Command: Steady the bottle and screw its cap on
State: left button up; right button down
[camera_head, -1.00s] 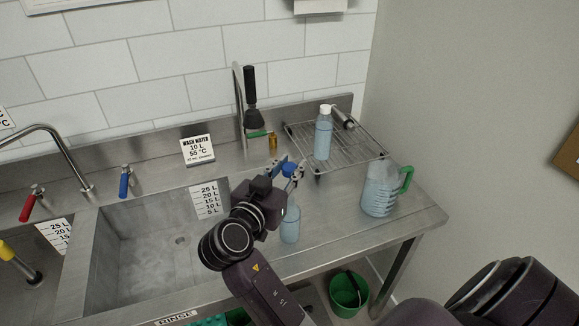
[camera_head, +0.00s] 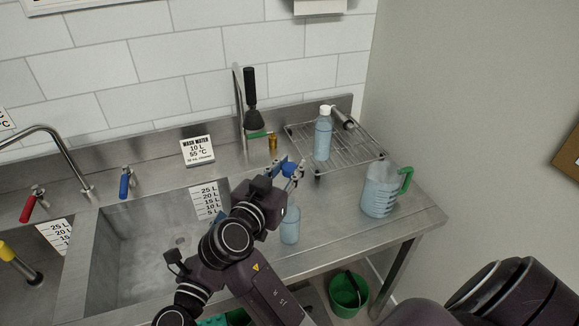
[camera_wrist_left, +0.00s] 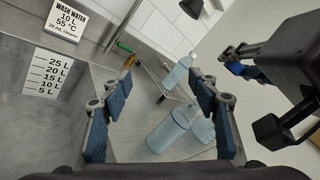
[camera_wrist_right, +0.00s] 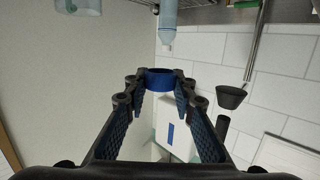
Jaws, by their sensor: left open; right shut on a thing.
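The open-topped blue bottle (camera_head: 290,226) stands upright on the steel counter, right of the sink. My right gripper (camera_head: 291,170) is shut on the blue cap (camera_head: 289,168), above the bottle and apart from it; its neck is partly hidden by my arm. In the right wrist view the cap (camera_wrist_right: 160,79) sits between the fingertips. My left gripper (camera_wrist_left: 157,90) is open and empty. In the left wrist view the bottle (camera_wrist_left: 170,131) shows between its fingers, farther off and untouched, and the right gripper with the cap (camera_wrist_left: 235,68) is at upper right.
A jug (camera_head: 379,192) with a green handle stands to the right. A white-capped bottle (camera_head: 323,136) stands on the wire rack (camera_head: 357,153) behind. The sink basin (camera_head: 140,250) is left. A green bucket (camera_head: 349,292) is below the counter.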

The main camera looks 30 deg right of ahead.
pick_arm(q)
jog(key=s+d+f+m+g+h, duration=0.1)
jog(key=s+d+f+m+g, duration=0.2)
jog(key=d+f+m+g, duration=0.35)
jog(key=m+g, duration=0.2)
jog(key=m, duration=0.5)
send_near(283, 236)
jog(key=shift+w+d+r+y, duration=0.1)
jog(key=shift+d+y, duration=0.1)
jog(key=shift+d, duration=0.35)
jog(key=shift+w+d+r+y, duration=0.1)
jog(key=shift+w+d+y, duration=0.1)
jog(key=shift+d, duration=0.35)
jog(key=b+x, duration=0.5)
jog(key=x, duration=0.3)
jog(key=shift+f, duration=0.2)
pick_arm(e)
send_over(290, 199)
notch_tip(290, 199, down, 5)
jog(key=shift+f, duration=0.1)
pick_arm(q)
jog(key=shift+w+d+b, duration=0.25)
jog(key=shift+d+b, duration=0.25)
jog(key=shift+d, duration=0.3)
pick_arm(e)
jog(key=shift+f, duration=0.4)
pick_arm(q)
jog(key=shift+c, duration=0.6)
grip_shut()
jog(key=shift+f, duration=0.1)
